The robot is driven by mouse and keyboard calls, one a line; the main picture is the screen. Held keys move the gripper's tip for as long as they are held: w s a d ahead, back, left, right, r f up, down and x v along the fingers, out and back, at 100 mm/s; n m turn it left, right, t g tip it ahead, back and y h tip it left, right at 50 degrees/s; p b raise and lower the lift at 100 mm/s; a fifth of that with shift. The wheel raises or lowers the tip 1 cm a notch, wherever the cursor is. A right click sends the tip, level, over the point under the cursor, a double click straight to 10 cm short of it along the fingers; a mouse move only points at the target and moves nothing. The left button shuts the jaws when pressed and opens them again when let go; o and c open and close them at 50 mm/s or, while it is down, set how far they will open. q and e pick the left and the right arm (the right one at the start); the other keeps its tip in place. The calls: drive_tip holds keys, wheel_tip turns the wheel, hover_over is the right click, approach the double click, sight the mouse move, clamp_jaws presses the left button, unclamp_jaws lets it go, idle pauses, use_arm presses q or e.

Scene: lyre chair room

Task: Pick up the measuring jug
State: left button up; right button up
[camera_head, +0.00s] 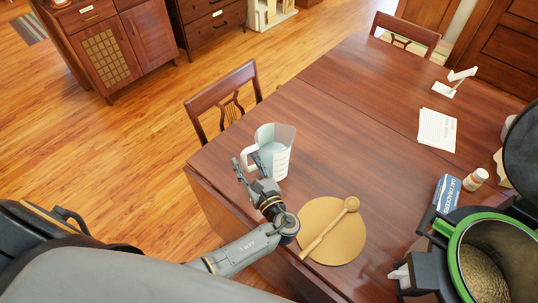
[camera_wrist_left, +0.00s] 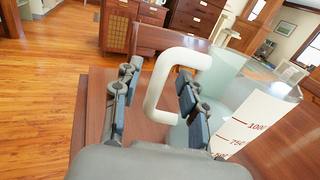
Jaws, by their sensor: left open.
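The measuring jug (camera_head: 276,152) is clear with a white handle and stands upright on the wooden table near its left edge. In the left wrist view, the jug (camera_wrist_left: 262,120) shows red volume marks, and its white handle (camera_wrist_left: 156,84) is between my fingers. My left gripper (camera_head: 250,166) is open at the handle side of the jug. The left wrist view shows its two fingers (camera_wrist_left: 155,100) apart, one on each side of the handle. I cannot tell whether either finger touches it. My right gripper is not in view.
A round board (camera_head: 325,250) with a wooden spoon (camera_head: 333,226) lies near my left arm. A green-rimmed container (camera_head: 447,228) of grain, a blue box (camera_head: 446,193) and a small bottle (camera_head: 475,179) are at right. Chairs (camera_head: 222,95) stand at the table. The table's middle is clear.

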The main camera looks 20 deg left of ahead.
use_arm(q)
drive_tip(key=shift+x, duration=1.05)
drive_tip(key=shift+s, duration=0.1)
drive_tip(key=shift+c, duration=0.3)
clamp_jaws()
drive_tip(key=shift+d, duration=0.1)
drive_tip(key=shift+r, duration=0.1)
